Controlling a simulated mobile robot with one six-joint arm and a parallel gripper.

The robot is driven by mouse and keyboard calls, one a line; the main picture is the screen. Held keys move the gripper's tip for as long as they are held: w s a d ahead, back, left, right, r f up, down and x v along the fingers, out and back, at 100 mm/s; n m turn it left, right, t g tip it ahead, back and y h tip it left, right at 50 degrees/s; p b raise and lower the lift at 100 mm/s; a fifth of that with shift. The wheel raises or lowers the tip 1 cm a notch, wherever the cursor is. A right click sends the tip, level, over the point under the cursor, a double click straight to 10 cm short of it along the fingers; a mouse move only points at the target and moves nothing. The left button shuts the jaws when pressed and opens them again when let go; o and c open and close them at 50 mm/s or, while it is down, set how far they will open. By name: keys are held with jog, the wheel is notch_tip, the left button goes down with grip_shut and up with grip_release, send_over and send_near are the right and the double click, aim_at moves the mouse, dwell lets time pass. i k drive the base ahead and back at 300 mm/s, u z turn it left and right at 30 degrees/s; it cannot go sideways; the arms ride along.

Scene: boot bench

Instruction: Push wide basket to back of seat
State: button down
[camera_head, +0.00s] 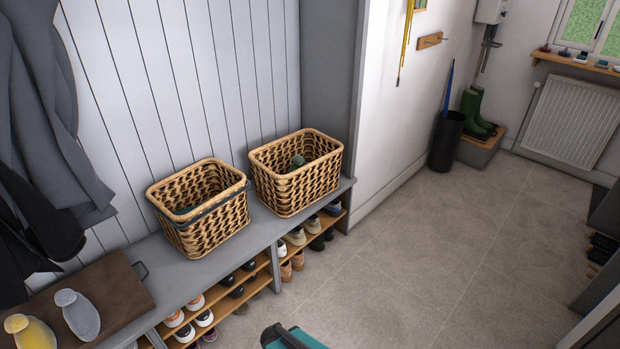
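Two woven wicker baskets stand upright on the grey bench seat (178,283). The right basket (296,190) has an open top with a small grey-green item inside, and stands near the seat's right end, close to the front edge. The left basket (205,235) has a dark grey handle folded down over its front rim and something dark inside. The two look similar in size, so I cannot tell for certain which is the wide one. The gap behind them to the panelled wall (210,80) is mostly hidden.
Shoes (196,303) fill the shelves under the seat. A teal object (300,340) with a dark part shows at the bottom edge. The tiled floor (430,250) is clear.

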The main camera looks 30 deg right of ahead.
aim_at(287, 195)
jog(key=z, duration=0.3)
jog(key=i, duration=1.05)
jog(key=u, duration=0.3)
